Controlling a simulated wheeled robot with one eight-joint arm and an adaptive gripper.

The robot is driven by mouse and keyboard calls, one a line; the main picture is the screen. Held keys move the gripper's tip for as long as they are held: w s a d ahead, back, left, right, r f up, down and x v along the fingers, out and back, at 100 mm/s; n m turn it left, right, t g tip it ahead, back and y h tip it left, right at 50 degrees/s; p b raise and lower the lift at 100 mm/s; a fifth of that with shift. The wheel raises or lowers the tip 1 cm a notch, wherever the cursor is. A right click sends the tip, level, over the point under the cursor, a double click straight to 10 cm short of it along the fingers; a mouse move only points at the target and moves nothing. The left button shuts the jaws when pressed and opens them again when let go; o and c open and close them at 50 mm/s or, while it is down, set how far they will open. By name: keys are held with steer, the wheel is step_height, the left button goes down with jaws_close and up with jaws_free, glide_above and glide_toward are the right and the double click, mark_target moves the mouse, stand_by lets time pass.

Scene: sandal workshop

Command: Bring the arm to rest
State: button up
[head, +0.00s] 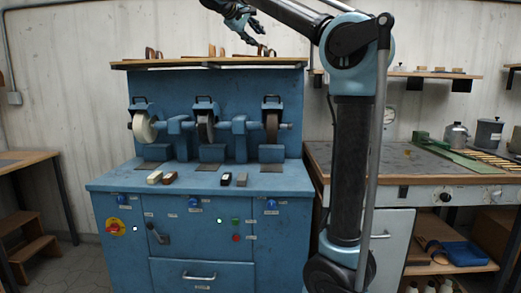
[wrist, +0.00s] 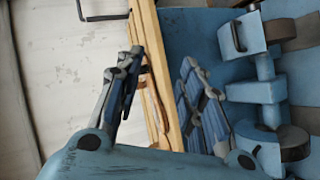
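My gripper (head: 256,34) is raised over the wooden shelf (head: 205,63) on top of the blue grinding machine, near the brown strap pieces at the shelf's right part. In the wrist view the two fingers of my gripper (wrist: 162,58) stand well apart. Nothing is held between them; the shelf edge (wrist: 163,40) and a brown piece (wrist: 150,98) show behind the gap. My arm (head: 352,150) is bent, with its elbow high at the right of the machine. I cannot tell exactly how far the fingertips are from the shelf pieces.
The blue machine (head: 200,270) carries several grinding wheels and small blocks on its ledge. A workbench (head: 330,160) with pots (head: 456,135) stands to the right, partly behind my arm. A wooden table (head: 25,158) is at the left.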

steer(key=s+d+f+m+g+y, duration=0.1)
steer(key=s+d+f+g, duration=0.1)
steer(key=s+d+f, duration=0.6)
steer(key=s+d+f+m+g, duration=0.15)
steer(key=d+f, duration=0.35)
steer(key=f, duration=0.7)
steer(key=s+d+f+m+g+y, duration=0.1)
steer(key=s+d+f+m+g, duration=0.2)
steer(key=d+f, duration=0.55)
steer(key=s+f+m+y, duration=0.1)
steer(key=s+f+y, duration=0.1)
steer(key=s+f, duration=0.6)
steer(key=s+f+g+y, duration=0.1)
steer(key=s+f, duration=0.7)
steer(key=f, duration=1)
steer(key=s+f+m+g+y, duration=0.1)
steer(key=s+f+y, duration=0.1)
steer(key=s+f, duration=0.6)
step_height(320, 180, down, 5)
steer(key=shift+s+f+m+y, duration=0.15)
steer(key=shift+s+m+y, duration=0.15)
steer(key=shift+m, duration=0.05)
steer(key=shift+w+f, duration=0.2)
steer(key=shift+w, duration=0.25)
